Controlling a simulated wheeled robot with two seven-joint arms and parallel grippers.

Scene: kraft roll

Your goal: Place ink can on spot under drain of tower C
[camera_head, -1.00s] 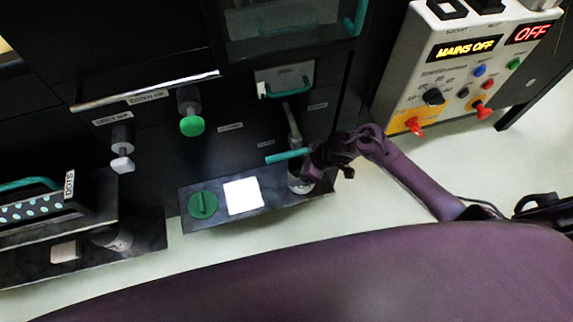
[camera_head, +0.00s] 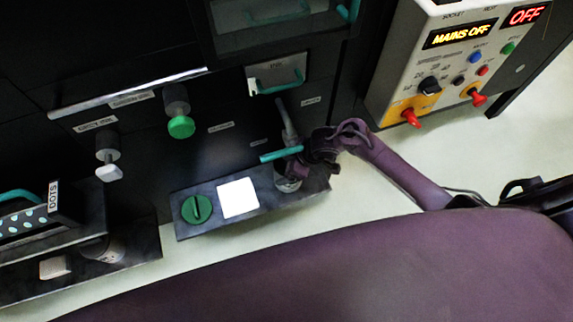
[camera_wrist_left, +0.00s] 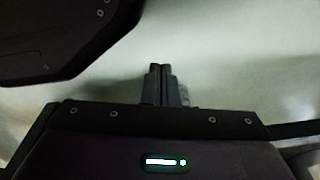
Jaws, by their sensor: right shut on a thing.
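The ink can (camera_head: 287,184), a pale grey cylinder, is partly hidden by my right gripper (camera_head: 302,170). That gripper comes in from the right and is shut on the can. The can is over the right end of a dark plinth (camera_head: 262,197), just below a grey drain pipe with a teal lever (camera_head: 281,155). I cannot tell whether the can touches the plinth. In the left wrist view my left gripper (camera_wrist_left: 160,70) has its two fingers together, empty over pale floor; it is not visible in the head view.
The plinth also carries a white square (camera_head: 238,198) and a green knob (camera_head: 196,209). A second dark plinth with a grey cylinder (camera_head: 103,248) and a dotted drawer (camera_head: 35,215) are at left. A control box (camera_head: 440,60) reading MAINS OFF stands at upper right.

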